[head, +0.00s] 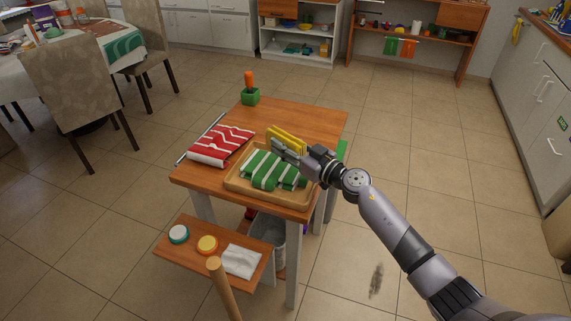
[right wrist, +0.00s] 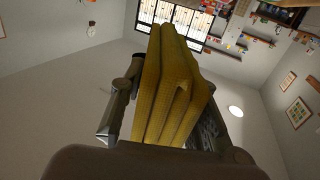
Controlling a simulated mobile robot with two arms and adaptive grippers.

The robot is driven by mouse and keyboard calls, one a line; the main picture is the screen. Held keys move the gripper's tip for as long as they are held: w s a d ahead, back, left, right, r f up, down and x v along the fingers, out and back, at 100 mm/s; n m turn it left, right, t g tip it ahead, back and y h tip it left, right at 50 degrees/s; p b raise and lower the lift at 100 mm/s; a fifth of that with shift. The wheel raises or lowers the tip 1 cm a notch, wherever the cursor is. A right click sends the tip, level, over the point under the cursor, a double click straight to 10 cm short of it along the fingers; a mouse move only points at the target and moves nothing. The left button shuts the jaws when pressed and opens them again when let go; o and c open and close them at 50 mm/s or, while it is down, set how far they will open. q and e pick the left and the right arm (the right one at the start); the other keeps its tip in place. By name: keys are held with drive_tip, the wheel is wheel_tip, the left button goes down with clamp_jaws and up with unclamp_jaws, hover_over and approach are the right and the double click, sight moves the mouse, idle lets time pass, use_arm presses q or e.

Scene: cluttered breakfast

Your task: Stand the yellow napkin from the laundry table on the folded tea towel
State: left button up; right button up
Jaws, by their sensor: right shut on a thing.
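The yellow napkin (head: 287,137) is held in my right gripper (head: 283,148), which is shut on it. In the right wrist view the folded yellow napkin (right wrist: 170,85) stands on edge between the fingers, with several layers showing. It is above the back part of a green and white striped folded cloth (head: 265,176), which lies in a wooden tray. I cannot tell whether the napkin touches the cloth. A red and white striped folded cloth (head: 220,147) lies to the left on the same table. My left gripper is not in view.
The tray (head: 238,187) sits at the front of the wooden table (head: 313,121). A green pot with an orange top (head: 250,95) stands at the back left. A lower shelf (head: 190,257) holds two round tins and a white cloth. The table's back right is clear.

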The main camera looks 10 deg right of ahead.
wheel_tip(320, 180, down, 4)
drive_tip(key=shift+f+b, duration=0.15)
drive_tip(key=shift+b, duration=1.05)
drive_tip(key=o, duration=0.6)
drive_tip(key=shift+f, duration=0.15)
drive_tip(key=o, duration=0.4)
drive_tip(key=shift+o, duration=0.2)
